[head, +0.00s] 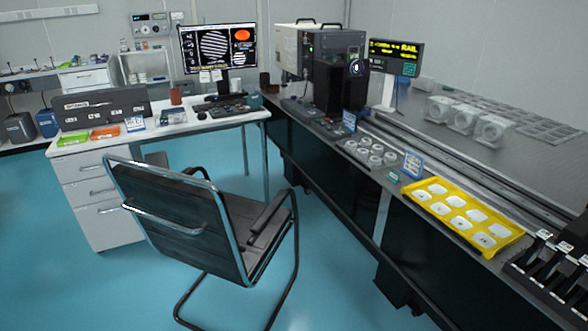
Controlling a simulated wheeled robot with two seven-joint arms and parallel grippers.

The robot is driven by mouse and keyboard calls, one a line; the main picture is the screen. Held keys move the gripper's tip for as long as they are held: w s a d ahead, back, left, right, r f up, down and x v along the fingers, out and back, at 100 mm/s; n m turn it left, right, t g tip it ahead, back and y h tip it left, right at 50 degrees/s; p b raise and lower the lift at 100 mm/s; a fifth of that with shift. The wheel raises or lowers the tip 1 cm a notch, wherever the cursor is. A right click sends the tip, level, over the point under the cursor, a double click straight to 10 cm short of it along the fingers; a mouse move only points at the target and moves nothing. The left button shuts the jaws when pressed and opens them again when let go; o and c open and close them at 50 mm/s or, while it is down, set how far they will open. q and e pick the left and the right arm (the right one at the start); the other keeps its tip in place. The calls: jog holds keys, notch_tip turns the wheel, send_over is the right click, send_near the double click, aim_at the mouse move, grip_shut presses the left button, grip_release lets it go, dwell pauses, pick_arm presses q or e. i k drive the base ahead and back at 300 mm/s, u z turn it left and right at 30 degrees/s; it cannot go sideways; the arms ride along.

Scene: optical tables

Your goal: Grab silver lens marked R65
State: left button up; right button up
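Several small silver-grey round pieces, which look like lenses (371,153), stand grouped on the front edge of the long optical table (470,135), right of the middle. Any markings on them are too small to read, so I cannot tell which one is R65. Larger pale round-faced blocks (467,117) stand in a row farther back on the same table. Neither of my grippers is in the head view.
A yellow tray (408,204) with white square pieces lies on the table's near edge, and a black rack (552,268) is at the lower right. A black chair (183,216) stands on the blue floor before the white desk (215,121). Floor at the lower left is clear.

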aim_at(361, 152)
jog(key=z, duration=0.9)
jog(key=i, duration=1.4)
jog(key=u, duration=0.8)
jog(key=i, duration=0.65)
jog(key=u, duration=0.7)
